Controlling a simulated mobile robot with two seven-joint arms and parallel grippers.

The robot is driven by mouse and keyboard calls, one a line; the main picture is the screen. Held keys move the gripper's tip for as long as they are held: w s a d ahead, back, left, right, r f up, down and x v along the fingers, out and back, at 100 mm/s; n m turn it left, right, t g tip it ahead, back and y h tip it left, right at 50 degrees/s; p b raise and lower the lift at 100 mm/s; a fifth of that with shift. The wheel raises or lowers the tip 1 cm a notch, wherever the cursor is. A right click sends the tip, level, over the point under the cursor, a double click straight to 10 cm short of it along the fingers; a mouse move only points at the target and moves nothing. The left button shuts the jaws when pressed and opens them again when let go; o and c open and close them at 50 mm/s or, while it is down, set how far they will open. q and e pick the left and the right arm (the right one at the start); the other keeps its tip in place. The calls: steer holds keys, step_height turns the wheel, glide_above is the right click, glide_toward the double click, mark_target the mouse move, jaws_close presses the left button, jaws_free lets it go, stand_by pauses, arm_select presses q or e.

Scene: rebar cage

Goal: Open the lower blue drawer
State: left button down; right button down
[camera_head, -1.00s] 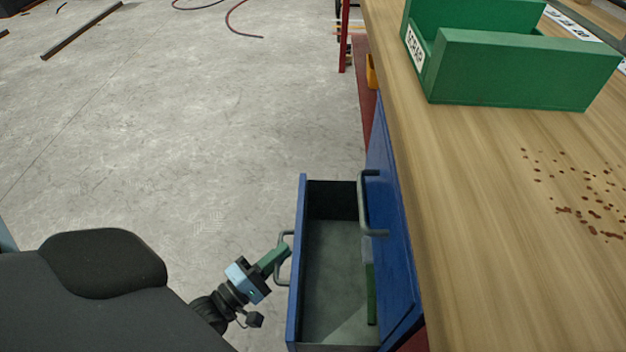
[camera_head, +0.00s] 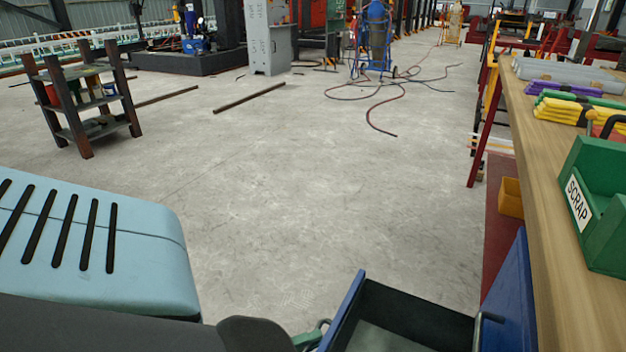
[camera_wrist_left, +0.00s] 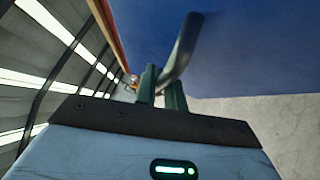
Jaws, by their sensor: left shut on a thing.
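The lower blue drawer (camera_head: 344,309) stands pulled out from the blue cabinet (camera_head: 512,300) under the workbench, at the bottom of the head view. Its dark inside (camera_head: 412,308) shows, but the lower part is cut off by the frame. My left gripper (camera_head: 308,339) is at the outer side of the drawer front, shut on the grey drawer handle (camera_head: 324,324). In the left wrist view, the green fingers of my left gripper (camera_wrist_left: 160,90) close around the handle (camera_wrist_left: 183,48) before the blue front (camera_wrist_left: 255,45). My right gripper is out of view.
The wooden workbench (camera_head: 552,200) runs along the right, with a green SCRAP bin (camera_head: 603,235) on it. Another handle (camera_head: 480,328) shows on the cabinet. A dark shelf cart (camera_head: 92,98) stands far left. The middle floor is open, with hoses (camera_head: 375,105) farther back.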

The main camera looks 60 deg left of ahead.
arm_select(q)
steer(key=c, duration=1.6)
jaws_free()
steer(key=shift+o, duration=0.5)
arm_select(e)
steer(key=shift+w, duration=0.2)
arm_select(q)
steer(key=shift+s, duration=0.1)
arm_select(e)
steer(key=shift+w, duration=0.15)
arm_select(q)
steer(key=v, duration=0.7)
steer(key=shift+s+p, duration=0.35)
steer(key=shift+p, duration=0.1)
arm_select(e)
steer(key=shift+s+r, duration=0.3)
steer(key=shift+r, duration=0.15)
arm_select(q)
steer(key=shift+a, duration=0.1)
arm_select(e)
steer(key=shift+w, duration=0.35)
